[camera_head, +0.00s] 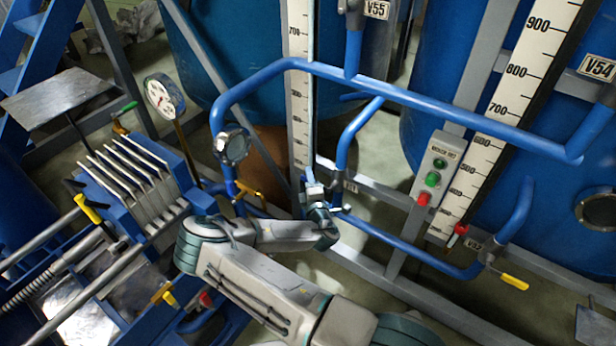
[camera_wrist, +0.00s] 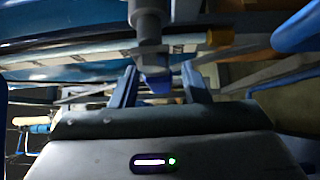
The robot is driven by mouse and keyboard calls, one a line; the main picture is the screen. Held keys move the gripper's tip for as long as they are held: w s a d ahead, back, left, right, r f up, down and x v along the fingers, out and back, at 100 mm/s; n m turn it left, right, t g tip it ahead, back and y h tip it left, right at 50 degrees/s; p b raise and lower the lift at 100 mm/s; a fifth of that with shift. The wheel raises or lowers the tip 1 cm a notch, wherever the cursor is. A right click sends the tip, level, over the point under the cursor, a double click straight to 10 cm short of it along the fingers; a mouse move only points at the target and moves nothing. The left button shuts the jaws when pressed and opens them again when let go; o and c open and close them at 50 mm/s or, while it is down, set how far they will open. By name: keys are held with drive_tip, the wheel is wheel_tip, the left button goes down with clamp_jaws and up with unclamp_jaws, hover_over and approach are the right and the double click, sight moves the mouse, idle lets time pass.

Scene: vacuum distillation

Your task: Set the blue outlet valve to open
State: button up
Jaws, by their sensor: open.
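In the wrist view, a short blue handle (camera_wrist: 156,84), which looks like the blue outlet valve's, hangs below a grey vertical fitting (camera_wrist: 150,28). My gripper (camera_wrist: 160,88) has its two blue fingers apart, one on each side of the handle. I cannot tell whether either finger touches it. In the head view, my gripper (camera_head: 313,190) is at the pipework in front of the left scale, and the blue valve there is hidden or too small to make out. The handle's exact turn angle is unclear.
A blue pipe (camera_head: 400,88) arches above my gripper. A yellow-handled valve (camera_head: 248,190) and a round gauge (camera_head: 233,146) are close on the left. A button box (camera_head: 433,180) and a yellow valve handle (camera_head: 515,282) are to the right. Blue tanks stand behind.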

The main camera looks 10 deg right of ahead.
drive_tip(key=shift+w, duration=0.9)
clamp_jaws()
